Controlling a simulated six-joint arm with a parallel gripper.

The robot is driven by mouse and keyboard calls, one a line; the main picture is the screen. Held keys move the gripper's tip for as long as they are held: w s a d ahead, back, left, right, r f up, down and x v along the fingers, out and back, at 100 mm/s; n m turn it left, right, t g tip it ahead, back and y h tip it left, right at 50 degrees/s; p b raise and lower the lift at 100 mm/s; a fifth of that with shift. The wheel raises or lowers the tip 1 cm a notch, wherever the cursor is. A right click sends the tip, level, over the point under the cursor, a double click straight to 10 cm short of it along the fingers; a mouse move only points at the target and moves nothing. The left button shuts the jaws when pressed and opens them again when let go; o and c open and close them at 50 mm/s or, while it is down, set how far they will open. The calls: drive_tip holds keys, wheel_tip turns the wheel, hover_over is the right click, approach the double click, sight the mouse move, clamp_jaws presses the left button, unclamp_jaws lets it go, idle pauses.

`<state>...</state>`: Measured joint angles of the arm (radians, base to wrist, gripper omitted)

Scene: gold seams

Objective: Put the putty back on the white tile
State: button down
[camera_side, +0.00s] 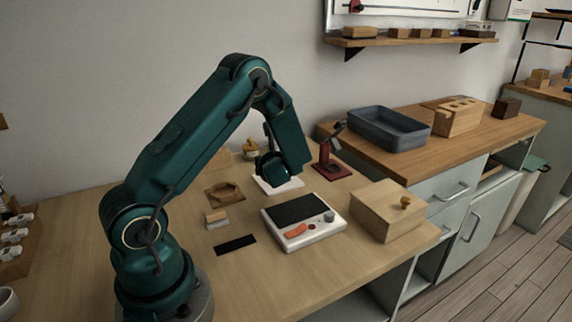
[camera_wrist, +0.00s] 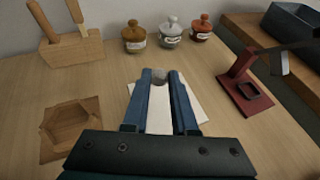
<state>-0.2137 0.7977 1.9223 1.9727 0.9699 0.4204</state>
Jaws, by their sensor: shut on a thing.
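The putty (camera_wrist: 159,78) shows in the wrist view as a small grey lump between the tips of my gripper (camera_wrist: 160,74), whose two blue fingers are shut on it. The white tile (camera_wrist: 160,115) lies flat on the table, below and between the fingers in that view, and the fingers cover parts of it. In the side view my gripper (camera_side: 275,176) is low over the white tile (camera_side: 292,186), pointing down, and the putty is hidden there. I cannot tell whether the putty touches the tile.
A red stand (camera_wrist: 244,93) is right of the tile. Several lidded jars (camera_wrist: 169,36) and a wooden tool block (camera_wrist: 72,48) stand behind. A hollowed wooden piece (camera_wrist: 70,128) lies left. A dark-topped device (camera_side: 300,222) and a wooden box (camera_side: 385,211) are nearer the front.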

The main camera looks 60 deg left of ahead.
drive_tip(key=shift+w+d+f, duration=0.3)
drive_tip(key=shift+w+f, duration=0.35)
drive_tip(key=shift+w, duration=0.1)
drive_tip(key=shift+f, duration=1.85)
drive_tip(key=shift+f, duration=0.15)
drive_tip(key=c, duration=0.7)
unclamp_jaws()
